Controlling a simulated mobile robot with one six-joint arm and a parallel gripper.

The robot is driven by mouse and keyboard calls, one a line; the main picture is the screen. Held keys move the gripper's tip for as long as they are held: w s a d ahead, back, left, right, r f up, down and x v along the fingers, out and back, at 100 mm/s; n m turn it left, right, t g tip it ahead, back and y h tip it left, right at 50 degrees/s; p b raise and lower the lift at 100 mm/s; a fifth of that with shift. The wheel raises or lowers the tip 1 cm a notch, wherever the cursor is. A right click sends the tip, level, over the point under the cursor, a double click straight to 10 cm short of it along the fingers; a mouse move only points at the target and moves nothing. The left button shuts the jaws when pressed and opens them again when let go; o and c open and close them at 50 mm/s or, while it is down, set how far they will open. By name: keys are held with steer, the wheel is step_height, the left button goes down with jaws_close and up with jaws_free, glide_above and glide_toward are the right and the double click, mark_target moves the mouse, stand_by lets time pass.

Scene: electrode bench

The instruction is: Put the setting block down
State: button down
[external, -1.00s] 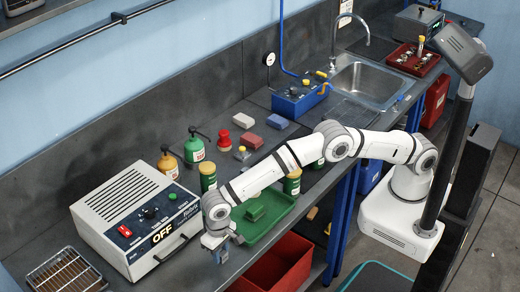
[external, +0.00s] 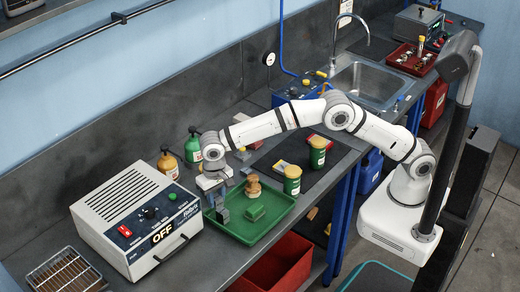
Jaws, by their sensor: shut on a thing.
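My gripper (external: 217,201) points down over the left end of the green tray (external: 255,236). The gripper partly covers the block. I cannot tell whether the block touches the tray floor or hangs just above it.
A brown knobbed piece (external: 253,187) stands at the tray's back edge. The white power box (external: 138,222), marked OFF, is close on the left. Orange (external: 170,165) and green (external: 193,146) bottles stand behind.

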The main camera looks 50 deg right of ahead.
steer(key=w+d+m, duration=0.2)
steer(key=w+d, duration=0.2)
steer(key=d, duration=0.5)
steer(key=w+d+m, duration=0.1)
steer(key=w+d, duration=0.4)
steer(key=d, duration=0.4)
steer(key=m+b, duration=0.1)
steer(key=m, duration=0.3)
glide_toward(263, 160)
step_height(263, 160, down, 6)
steer(key=shift+f+p, duration=0.2)
steer(key=shift+p, duration=0.7)
steer(key=c, duration=1.6)
jaws_free()
steer(key=shift+f, duration=0.2)
steer(key=o, duration=0.5)
steer(key=shift+r, duration=0.1)
